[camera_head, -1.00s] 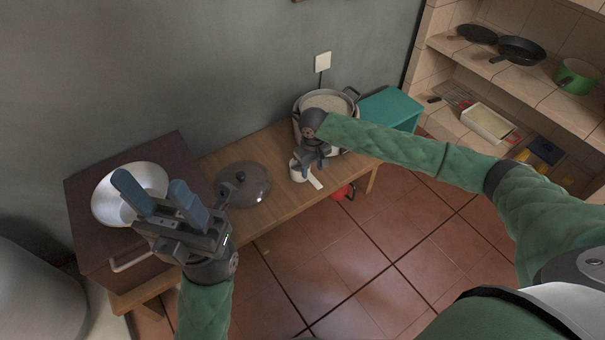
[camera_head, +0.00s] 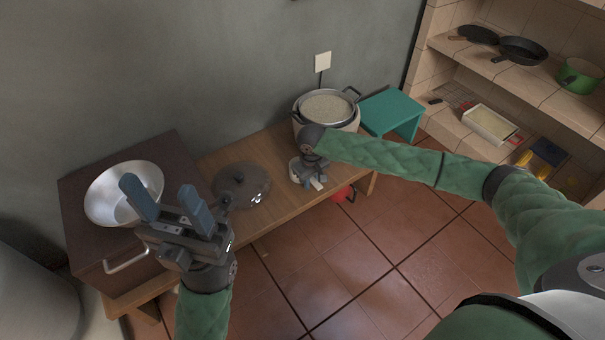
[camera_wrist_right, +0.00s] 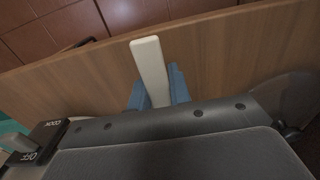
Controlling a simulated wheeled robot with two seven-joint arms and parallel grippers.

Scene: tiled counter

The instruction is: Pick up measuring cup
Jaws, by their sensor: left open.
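The measuring cup (camera_head: 294,171) is small and white and sits on the wooden bench below the large pot. Its flat pale handle points toward the front edge of the bench; in the right wrist view the handle (camera_wrist_right: 149,62) runs between the two blue fingers. My right gripper (camera_head: 314,181) reaches down over the cup from above and hides part of it. In the right wrist view the right gripper (camera_wrist_right: 158,92) has its fingers close against both sides of the handle. My left gripper (camera_head: 166,197) is open and empty, raised in front of the metal bowl, far from the cup.
A dark lid (camera_head: 241,184) lies on the bench (camera_head: 277,148) left of the cup. A large pot (camera_head: 326,108) stands just behind it, with a teal stool (camera_head: 395,108) to its right. A metal bowl (camera_head: 110,180) rests on a dark box (camera_head: 165,155). Tiled floor lies in front.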

